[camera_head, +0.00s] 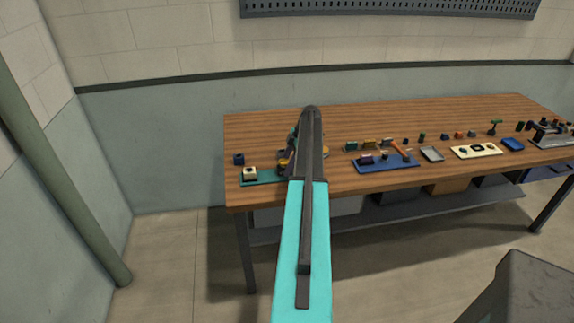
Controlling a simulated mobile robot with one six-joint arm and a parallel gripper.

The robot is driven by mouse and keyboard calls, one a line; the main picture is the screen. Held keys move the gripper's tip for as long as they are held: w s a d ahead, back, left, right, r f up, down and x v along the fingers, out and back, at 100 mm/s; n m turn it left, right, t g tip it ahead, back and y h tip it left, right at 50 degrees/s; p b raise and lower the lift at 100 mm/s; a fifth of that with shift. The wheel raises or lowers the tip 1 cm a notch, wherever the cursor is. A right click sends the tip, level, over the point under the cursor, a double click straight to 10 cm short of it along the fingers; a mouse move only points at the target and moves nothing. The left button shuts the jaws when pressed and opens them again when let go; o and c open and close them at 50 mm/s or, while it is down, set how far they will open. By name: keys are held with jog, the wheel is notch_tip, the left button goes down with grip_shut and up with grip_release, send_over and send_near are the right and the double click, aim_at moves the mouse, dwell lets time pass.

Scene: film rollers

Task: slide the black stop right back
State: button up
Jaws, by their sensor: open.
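I cannot pick out the black stop with certainty; the parts are very small here. A teal board (264,178) lies at the left front of the wooden table, with a pale block with a dark top (249,172) on its left end. My arm reaches over the table and covers the board's right end. My gripper (287,161) shows only partly, just left of the arm, over the right part of the teal board. It is open; its fingertips, and whether they touch anything, are hidden or too small to tell.
The wooden table (440,112) also holds a dark blue block (239,159), a blue board (385,166) with parts, a grey tray (432,154), a cream board (488,152) and several small parts. The table's back left is clear. A wall stands behind.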

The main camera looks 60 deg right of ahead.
jog(key=b+v, duration=0.4)
jog(key=v, duration=1)
jog(key=shift+s, duration=0.15)
dwell(0.4)
